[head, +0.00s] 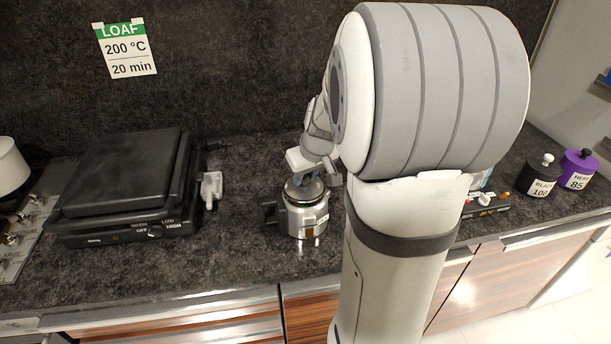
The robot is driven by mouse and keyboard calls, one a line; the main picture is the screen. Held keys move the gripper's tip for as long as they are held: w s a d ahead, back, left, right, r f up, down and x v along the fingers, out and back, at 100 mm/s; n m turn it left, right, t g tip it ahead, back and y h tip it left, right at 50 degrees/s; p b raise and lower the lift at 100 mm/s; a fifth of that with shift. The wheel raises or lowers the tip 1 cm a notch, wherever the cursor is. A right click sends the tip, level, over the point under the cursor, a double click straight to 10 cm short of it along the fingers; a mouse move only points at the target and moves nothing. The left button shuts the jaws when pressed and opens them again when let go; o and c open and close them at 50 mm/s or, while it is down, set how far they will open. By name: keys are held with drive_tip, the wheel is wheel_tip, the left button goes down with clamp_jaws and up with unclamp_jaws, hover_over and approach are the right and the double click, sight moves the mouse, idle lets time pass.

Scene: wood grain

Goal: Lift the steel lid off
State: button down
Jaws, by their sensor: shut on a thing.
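A small silver pot-like appliance (300,218) with a dark side handle stands on the dark stone counter. Its steel lid (303,190) shows on top, level and at the rim; I cannot tell whether there is a gap under it. My gripper (312,180) is directly over the lid, coming down from above and behind. It is shut on the lid, though the lid's grip and the fingertips are mostly hidden by the gripper body. My arm covers much of the middle right.
A black contact grill (125,185) with a grey side handle stands to the left. A white pot (10,165) is at the far left edge. Black (541,178) and purple (577,170) labelled canisters stand at the right. Bare counter (240,262) lies between grill and appliance.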

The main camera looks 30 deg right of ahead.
drive_tip(key=shift+r, duration=0.1)
drive_tip(key=shift+r+p, duration=1.15)
drive_tip(key=shift+r, duration=0.8)
drive_tip(key=shift+f, duration=0.1)
